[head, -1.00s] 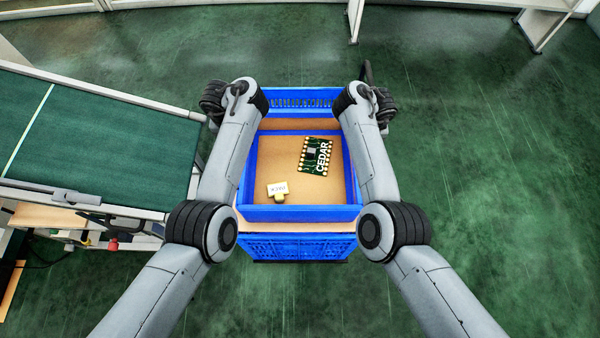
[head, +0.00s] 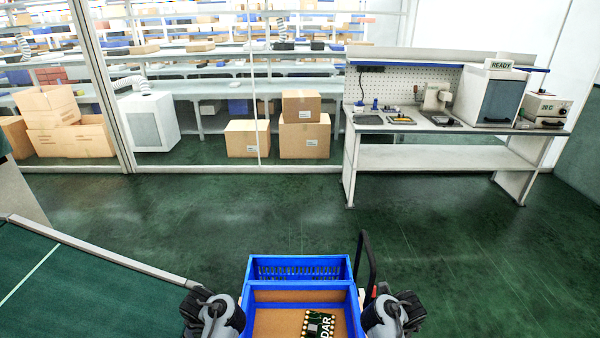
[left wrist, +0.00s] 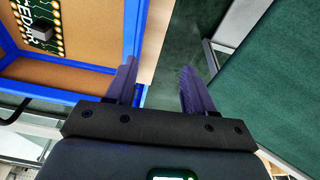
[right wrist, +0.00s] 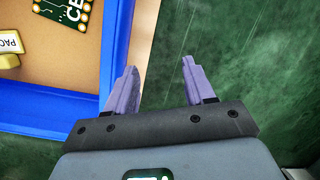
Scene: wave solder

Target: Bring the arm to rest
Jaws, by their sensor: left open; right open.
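My left gripper (left wrist: 158,72) is open and empty beside the blue bin, above its edge and the floor in the left wrist view. My right gripper (right wrist: 160,66) is open and empty, just outside the bin wall in the right wrist view. In the head view only the upper ends of my arms show, one on each side of the bin (head: 299,290); the fingers are hidden there. A green circuit board (head: 318,324) marked CEDAR lies on the bin's brown floor. A small cream and yellow block (right wrist: 9,48) lies in the bin too.
A green-topped conveyor (head: 75,290) stands on the left. A bench (head: 440,130) with a READY sign and equipment stands at the back right. Boxes (head: 303,130) and shelving fill the back. A black handle (head: 366,265) rises behind the bin. Green floor lies open between.

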